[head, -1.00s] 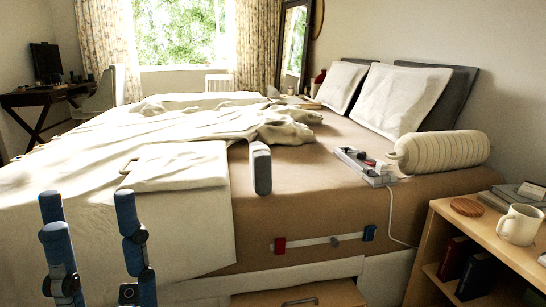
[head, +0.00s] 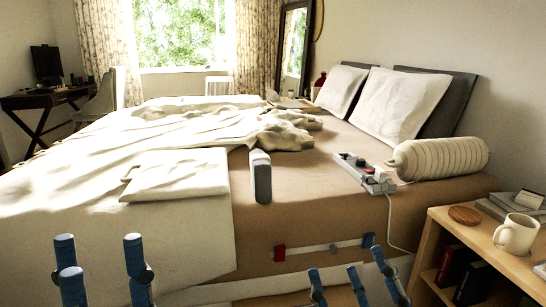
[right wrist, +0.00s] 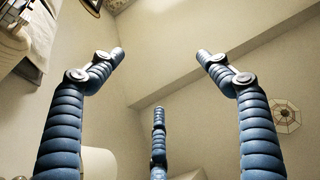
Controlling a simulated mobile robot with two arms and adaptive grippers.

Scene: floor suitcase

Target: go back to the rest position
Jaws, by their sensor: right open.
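My left gripper (head: 95,250) is at the lower left of the head view, in front of the bed's near side. Its blue fingers point up and stand apart, with nothing between them. My right gripper (head: 345,270) is at the bottom edge of the head view, right of centre, in front of the bed's lower side. Its fingers are spread and empty.
The bed (head: 300,215) fills the middle. On it are a grey upright device (head: 261,177), a power strip (head: 365,172), a folded cloth (head: 178,174) and a striped bolster (head: 440,158). A wooden shelf (head: 470,235) with a mug (head: 516,234) stands at the right.

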